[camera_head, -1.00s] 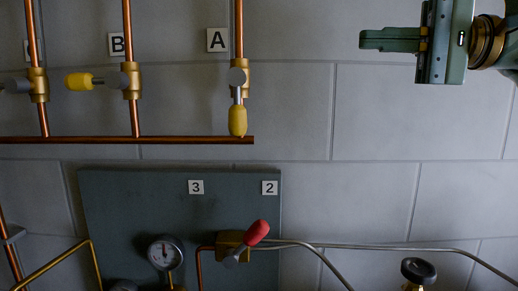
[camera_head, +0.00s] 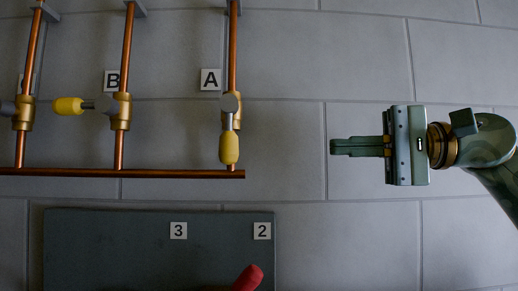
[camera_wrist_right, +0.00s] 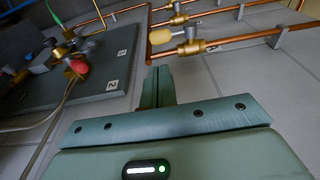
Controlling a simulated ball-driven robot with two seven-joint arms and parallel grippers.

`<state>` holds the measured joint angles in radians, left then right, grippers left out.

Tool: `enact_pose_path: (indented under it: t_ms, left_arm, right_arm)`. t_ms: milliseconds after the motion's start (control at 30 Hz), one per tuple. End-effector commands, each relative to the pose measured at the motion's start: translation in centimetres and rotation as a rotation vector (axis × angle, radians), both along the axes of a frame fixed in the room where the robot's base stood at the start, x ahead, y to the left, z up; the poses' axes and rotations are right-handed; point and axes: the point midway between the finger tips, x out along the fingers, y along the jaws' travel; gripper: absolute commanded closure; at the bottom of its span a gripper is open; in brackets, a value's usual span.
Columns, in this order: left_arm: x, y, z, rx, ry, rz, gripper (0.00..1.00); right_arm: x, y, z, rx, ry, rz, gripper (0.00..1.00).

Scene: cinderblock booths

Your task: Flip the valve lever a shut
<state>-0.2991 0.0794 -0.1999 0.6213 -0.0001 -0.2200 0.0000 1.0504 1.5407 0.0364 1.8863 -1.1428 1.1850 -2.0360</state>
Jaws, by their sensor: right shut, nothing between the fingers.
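Valve lever A has a yellow grip (camera_head: 229,148) and hangs straight down, in line with its vertical copper pipe (camera_head: 232,50), under the label A (camera_head: 210,79). In the right wrist view its yellow grip (camera_wrist_right: 160,37) lies just beyond my fingertips, in line with its pipe. My right gripper (camera_head: 335,146) is shut and empty. It points left at about the height of the yellow grip, with a clear gap to the right of it in the head view. My left gripper is not in view.
Valve B's yellow lever (camera_head: 69,106) sticks out left, across its pipe. A horizontal copper pipe (camera_head: 150,173) runs below the valves. A dark panel (camera_head: 110,250) with a red lever (camera_head: 248,278) is lower down. The wall between lever A and my gripper is bare.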

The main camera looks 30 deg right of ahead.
Motion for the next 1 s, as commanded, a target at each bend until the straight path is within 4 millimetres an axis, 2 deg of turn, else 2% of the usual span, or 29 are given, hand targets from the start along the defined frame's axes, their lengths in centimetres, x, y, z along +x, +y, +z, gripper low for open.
enact_pose_path:
  t_ms: [167, 400, 600, 800, 1000]
  left_arm:
    - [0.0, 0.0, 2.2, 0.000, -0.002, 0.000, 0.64]
    - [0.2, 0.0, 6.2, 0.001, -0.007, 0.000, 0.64]
    - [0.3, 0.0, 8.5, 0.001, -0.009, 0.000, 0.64]
    - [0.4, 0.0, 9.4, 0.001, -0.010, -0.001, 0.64]
    - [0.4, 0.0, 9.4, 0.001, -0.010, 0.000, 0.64]
  right_arm:
    - [1.6, 2.0, 0.6, -0.003, 0.000, 0.005, 1.00]
    - [5.2, 5.9, 0.8, -0.001, 0.001, 0.007, 1.00]
    - [7.6, 8.5, 0.6, -0.001, -0.001, 0.005, 1.00]
    - [8.9, 9.8, 0.2, -0.001, -0.001, 0.004, 1.00]
    - [9.1, 10.0, 0.0, -0.001, -0.001, 0.002, 1.00]
